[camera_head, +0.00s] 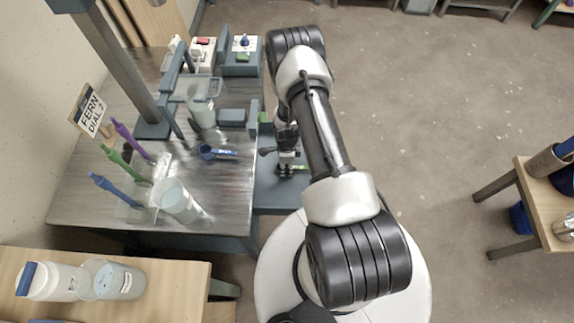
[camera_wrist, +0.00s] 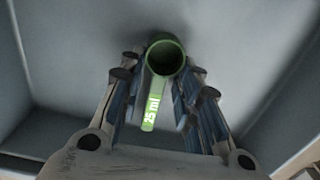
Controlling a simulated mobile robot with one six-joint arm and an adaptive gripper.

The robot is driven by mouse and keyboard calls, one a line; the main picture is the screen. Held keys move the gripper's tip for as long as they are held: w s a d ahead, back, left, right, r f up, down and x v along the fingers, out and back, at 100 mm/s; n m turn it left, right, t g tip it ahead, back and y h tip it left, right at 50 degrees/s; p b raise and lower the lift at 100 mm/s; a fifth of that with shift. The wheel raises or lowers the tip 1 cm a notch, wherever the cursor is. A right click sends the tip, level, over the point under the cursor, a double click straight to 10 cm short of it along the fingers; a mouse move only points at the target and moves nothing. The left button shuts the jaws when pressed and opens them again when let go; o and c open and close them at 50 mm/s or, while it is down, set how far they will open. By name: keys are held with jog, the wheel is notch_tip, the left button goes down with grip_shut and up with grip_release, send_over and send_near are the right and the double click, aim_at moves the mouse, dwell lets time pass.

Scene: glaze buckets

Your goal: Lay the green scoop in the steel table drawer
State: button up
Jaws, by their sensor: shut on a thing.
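The green scoop (camera_wrist: 152,108) sits between the fingers of my gripper (camera_wrist: 165,82) in the wrist view, its round cup up and its handle marked "25 ml". My gripper is shut on it. Behind and around it are the grey floor and walls of the open steel table drawer (camera_wrist: 255,50). In the head view the drawer (camera_head: 278,200) juts from the right side of the steel table. My gripper (camera_head: 290,168) is over or inside it, and a bit of the green scoop (camera_head: 300,168) shows there. I cannot tell whether the scoop touches the drawer floor.
On the steel table (camera_head: 85,205) are a blue scoop (camera_head: 208,152), a clear bucket (camera_head: 175,200), another bucket (camera_head: 202,112) and a rack of coloured tools (camera_head: 135,175). A dark post (camera_head: 115,55) rises at the back. A wooden bench (camera_head: 175,280) stands in front.

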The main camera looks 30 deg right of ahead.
aim_at(287, 166)
jog(key=o, duration=1.1)
jog(key=shift+f, duration=0.1)
